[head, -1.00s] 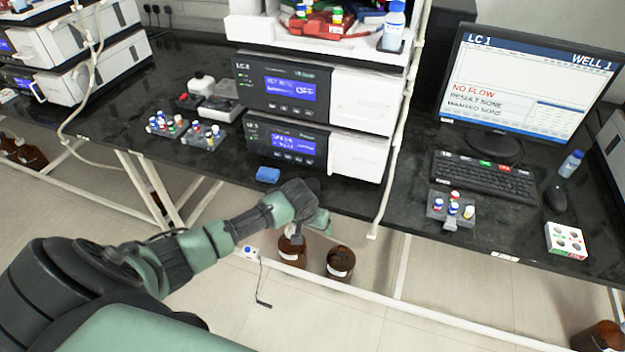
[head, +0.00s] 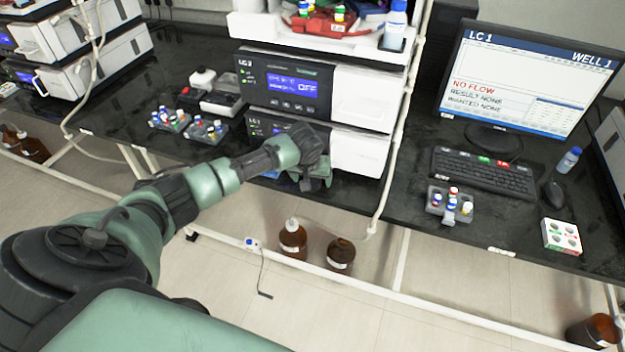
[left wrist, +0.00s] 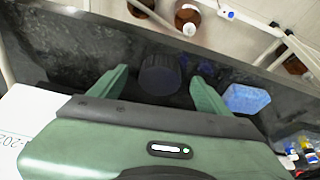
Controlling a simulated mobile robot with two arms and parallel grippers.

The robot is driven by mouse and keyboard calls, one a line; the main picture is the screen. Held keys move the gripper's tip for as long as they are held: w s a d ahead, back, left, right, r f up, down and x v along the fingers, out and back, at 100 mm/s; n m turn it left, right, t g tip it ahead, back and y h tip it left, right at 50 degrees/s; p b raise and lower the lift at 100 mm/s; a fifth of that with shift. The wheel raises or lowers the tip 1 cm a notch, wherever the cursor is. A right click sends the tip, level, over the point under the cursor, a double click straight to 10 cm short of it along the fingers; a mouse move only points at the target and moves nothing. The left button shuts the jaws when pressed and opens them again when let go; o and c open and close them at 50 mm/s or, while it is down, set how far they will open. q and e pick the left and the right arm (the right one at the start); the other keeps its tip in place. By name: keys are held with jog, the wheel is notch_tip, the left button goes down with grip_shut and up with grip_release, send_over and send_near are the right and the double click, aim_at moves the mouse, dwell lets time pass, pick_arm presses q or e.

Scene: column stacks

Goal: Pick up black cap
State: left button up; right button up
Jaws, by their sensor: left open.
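The black cap (left wrist: 160,75) shows in the left wrist view as a dark, ridged round piece on the black bench. My left gripper (left wrist: 159,80) is open, with one green finger on each side of the cap and a gap visible on both sides. I cannot tell how far the fingers are above the bench. In the head view, my left gripper (head: 316,180) is over the front edge of the bench, before the lower instrument, and the cap is hidden there. My right gripper is not in view.
A blue block (left wrist: 246,99) lies beside the right finger in the left wrist view. The stacked LC instruments (head: 360,148) stand close behind the gripper. A white upright post (head: 391,150) is to the right. Brown bottles (head: 292,240) stand below the bench.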

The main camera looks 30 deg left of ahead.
aim_at(312, 181)
pick_arm(q)
jog(key=shift+w+f, duration=0.15)
jog(key=shift+f, duration=0.15)
jog(key=c, duration=1.4)
jog(key=shift+r, duration=0.15)
notch_tip(312, 181, up, 18)
jog(key=shift+f+b, duration=0.1)
jog(key=shift+b, duration=0.65)
